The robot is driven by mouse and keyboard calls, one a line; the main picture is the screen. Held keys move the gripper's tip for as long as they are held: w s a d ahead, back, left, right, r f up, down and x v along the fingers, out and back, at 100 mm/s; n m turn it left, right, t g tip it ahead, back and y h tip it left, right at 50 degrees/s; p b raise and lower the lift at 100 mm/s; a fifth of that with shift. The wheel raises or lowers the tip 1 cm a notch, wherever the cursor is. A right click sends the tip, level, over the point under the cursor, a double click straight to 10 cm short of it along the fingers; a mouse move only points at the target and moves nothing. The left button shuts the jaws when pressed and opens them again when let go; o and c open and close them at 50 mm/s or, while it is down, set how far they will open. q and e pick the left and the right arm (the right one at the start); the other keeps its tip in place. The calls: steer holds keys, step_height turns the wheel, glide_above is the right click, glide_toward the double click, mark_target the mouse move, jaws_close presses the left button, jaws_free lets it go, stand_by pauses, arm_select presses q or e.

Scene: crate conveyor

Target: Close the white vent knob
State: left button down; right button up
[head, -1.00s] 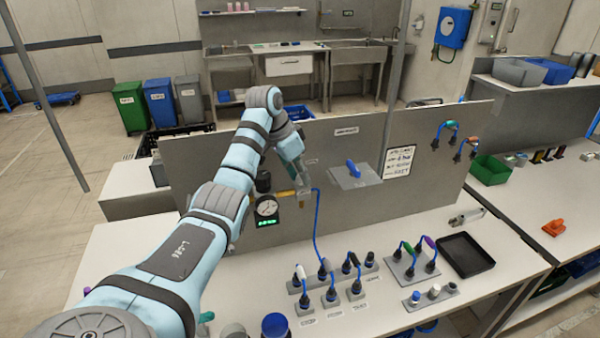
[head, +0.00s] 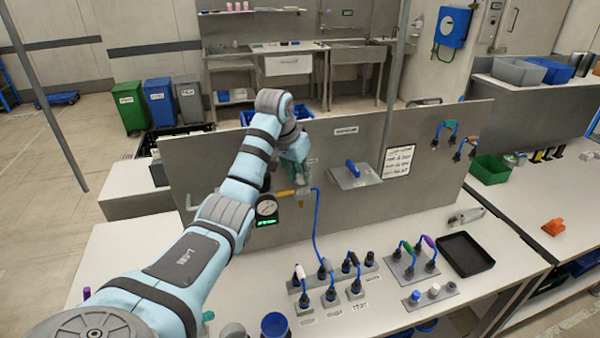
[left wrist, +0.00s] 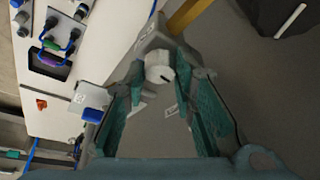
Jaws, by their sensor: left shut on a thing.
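The white vent knob (left wrist: 158,72) shows in the left wrist view as a round white cap with a dark mark, at the far end between my fingertips. My left gripper (left wrist: 160,85) has its two teal-padded fingers closed around the knob's sides. In the head view my left gripper (head: 297,174) is at the upright grey panel (head: 430,170), just above the yellow-handled valve (head: 285,193). The knob is largely hidden there by the gripper. My right gripper is not in view.
A round black gauge (head: 267,208) with a green display stands just left of the valve. A blue hose (head: 316,230) runs down from it to the bench. A blue-handled lever plate (head: 352,176) is on the panel to the right. Cable connectors (head: 330,285) stand on the bench in front.

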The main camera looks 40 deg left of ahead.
arm_select(q)
steer(key=shift+n+y, duration=0.3)
steer(key=shift+n, duration=0.4)
steer(key=c, duration=1.3)
jaws_free()
